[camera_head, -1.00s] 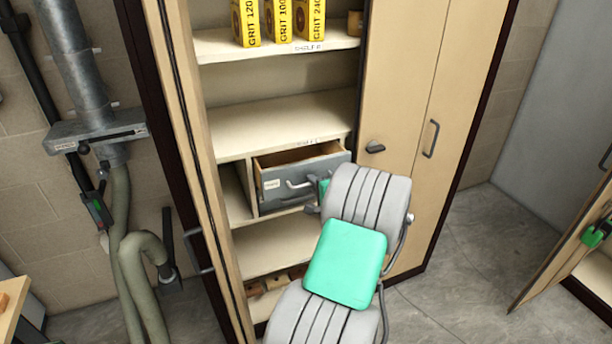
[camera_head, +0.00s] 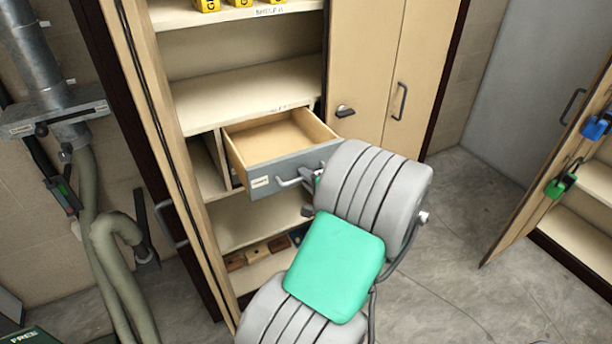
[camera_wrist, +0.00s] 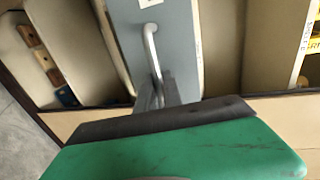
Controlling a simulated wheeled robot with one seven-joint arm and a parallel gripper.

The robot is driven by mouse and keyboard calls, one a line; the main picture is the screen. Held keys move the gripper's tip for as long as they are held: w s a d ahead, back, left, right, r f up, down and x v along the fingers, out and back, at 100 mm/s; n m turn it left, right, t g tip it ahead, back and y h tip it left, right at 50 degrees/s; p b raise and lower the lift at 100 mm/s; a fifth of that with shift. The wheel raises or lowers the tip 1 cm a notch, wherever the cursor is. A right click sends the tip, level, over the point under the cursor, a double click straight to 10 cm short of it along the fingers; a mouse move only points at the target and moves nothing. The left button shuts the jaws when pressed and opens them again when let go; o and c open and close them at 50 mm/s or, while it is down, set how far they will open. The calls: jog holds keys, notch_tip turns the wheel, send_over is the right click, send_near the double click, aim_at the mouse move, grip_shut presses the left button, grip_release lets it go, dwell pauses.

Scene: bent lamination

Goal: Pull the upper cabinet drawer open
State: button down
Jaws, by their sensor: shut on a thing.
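The upper cabinet drawer (camera_head: 286,172) has a grey front, a label and a pale wood inside that looks empty. It stands well out of the cabinet. Its bar handle (camera_head: 290,182) is on the front; in the wrist view the handle (camera_wrist: 151,50) runs down to the fingers. My gripper (camera_wrist: 160,95) is shut on the handle near one end. In the head view my grey and green arm hides most of my gripper and the right end of the drawer front.
The open cabinet door (camera_head: 160,150) stands left of the drawer. A shelf below holds several small blocks (camera_head: 255,252). The closed right door (camera_head: 365,70) has a dark latch (camera_head: 345,111).

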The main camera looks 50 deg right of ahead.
jog(key=c, duration=1.8)
grip_release()
jog(key=b+v, duration=0.1)
jog(key=v, duration=0.6)
jog(key=shift+s+a+r, duration=0.1)
jog(key=shift+s+a, duration=0.1)
jog(key=shift+s, duration=0.15)
